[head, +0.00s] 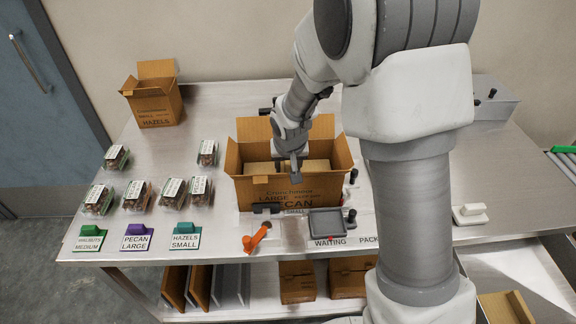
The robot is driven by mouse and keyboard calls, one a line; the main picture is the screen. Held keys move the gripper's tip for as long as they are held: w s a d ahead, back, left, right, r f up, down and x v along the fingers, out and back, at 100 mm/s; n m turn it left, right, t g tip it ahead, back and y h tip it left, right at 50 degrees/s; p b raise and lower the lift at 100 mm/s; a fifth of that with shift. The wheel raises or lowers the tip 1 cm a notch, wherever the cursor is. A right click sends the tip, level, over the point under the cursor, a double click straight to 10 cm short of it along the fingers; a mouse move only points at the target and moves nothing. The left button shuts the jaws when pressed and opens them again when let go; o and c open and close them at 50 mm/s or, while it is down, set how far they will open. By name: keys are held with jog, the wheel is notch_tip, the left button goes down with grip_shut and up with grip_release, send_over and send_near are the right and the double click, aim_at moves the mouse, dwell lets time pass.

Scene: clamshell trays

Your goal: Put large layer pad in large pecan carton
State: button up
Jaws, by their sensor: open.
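The large pecan carton (290,195) is an open cardboard box with raised flaps, marked "LARGE PECAN", at the middle of the steel bench. My gripper (296,170) is open and points down into the carton's opening, in front of its back flaps. Flat tan surfaces (318,166) show inside the carton on both sides of the gripper. They may be a layer pad, but I cannot tell whether it is one piece or touches the fingers. Brown and grey upright boards (200,285) stand on the shelf below; I cannot tell whether they are layer pads.
A small hazels carton (155,98) stands at the back left. Several filled clamshells (137,194) lie on the left, behind green, purple and teal label stands (136,238). An orange-handled tool (256,238) and a grey waiting tray (326,223) lie before the carton.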

jog(key=d+v, duration=0.1)
jog(key=v, duration=0.4)
jog(key=s+d+v, duration=0.1)
jog(key=v, duration=0.5)
jog(key=d+v, duration=0.1)
jog(key=v, duration=0.5)
jog(key=shift+s+d+f+p, duration=0.1)
jog(key=shift+s+f+p, duration=0.1)
jog(key=shift+f+p, duration=0.2)
jog(key=s+d+r, duration=0.3)
jog(key=s, duration=0.6)
jog(key=s+d+r+t, duration=0.1)
jog(key=s+d+r, duration=0.3)
jog(key=s, duration=0.5)
jog(key=shift+s, duration=0.2)
jog(key=shift+d, duration=0.1)
